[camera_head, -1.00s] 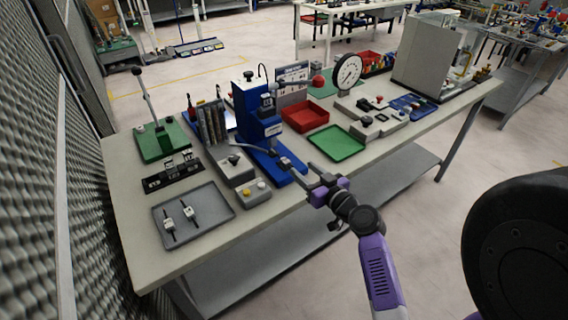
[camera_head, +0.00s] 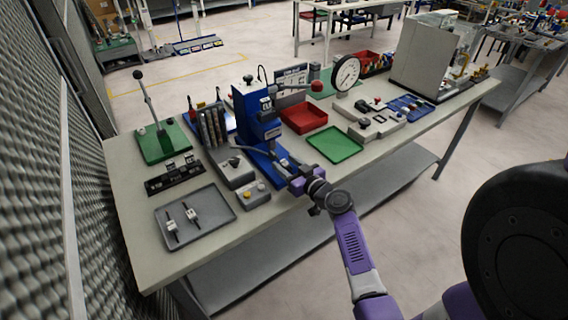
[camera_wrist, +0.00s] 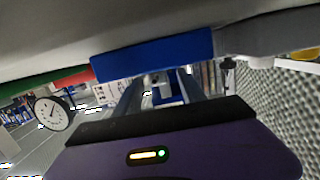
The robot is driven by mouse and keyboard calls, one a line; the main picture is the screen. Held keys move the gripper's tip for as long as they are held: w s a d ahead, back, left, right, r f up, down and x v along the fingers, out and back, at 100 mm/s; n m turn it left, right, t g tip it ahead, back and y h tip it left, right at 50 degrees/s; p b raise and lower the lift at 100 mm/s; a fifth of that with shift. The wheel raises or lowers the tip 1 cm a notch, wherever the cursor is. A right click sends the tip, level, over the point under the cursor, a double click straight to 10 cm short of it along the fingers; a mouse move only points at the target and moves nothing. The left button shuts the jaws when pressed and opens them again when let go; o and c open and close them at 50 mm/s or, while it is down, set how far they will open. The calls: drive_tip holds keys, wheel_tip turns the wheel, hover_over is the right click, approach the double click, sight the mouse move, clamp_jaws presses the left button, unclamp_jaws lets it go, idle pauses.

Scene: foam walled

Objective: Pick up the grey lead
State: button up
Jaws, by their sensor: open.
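Two small white-and-dark pieces, the left one (camera_head: 171,224) and the right one (camera_head: 191,214), lie apart in the grey tray (camera_head: 222,220) at the table's near left. They may be leads; I cannot tell which, if either, is the grey lead. My gripper (camera_head: 284,170) is open and empty at the table's front edge, by the blue press base, well to the right of the tray. In the wrist view my open fingers (camera_wrist: 160,78) point towards the blue base (camera_wrist: 155,52). Neither white-and-dark piece can be made out there.
A blue press (camera_head: 252,125) with a long lever stands behind my gripper. A grey button box (camera_head: 254,194) and a dark slotted holder (camera_head: 174,177) stand near the tray. A green tray (camera_head: 335,145), red bin (camera_head: 303,117) and round dial (camera_head: 346,72) are to the right.

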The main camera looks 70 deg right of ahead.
clamp_jaws()
drive_tip(key=shift+r, duration=0.1)
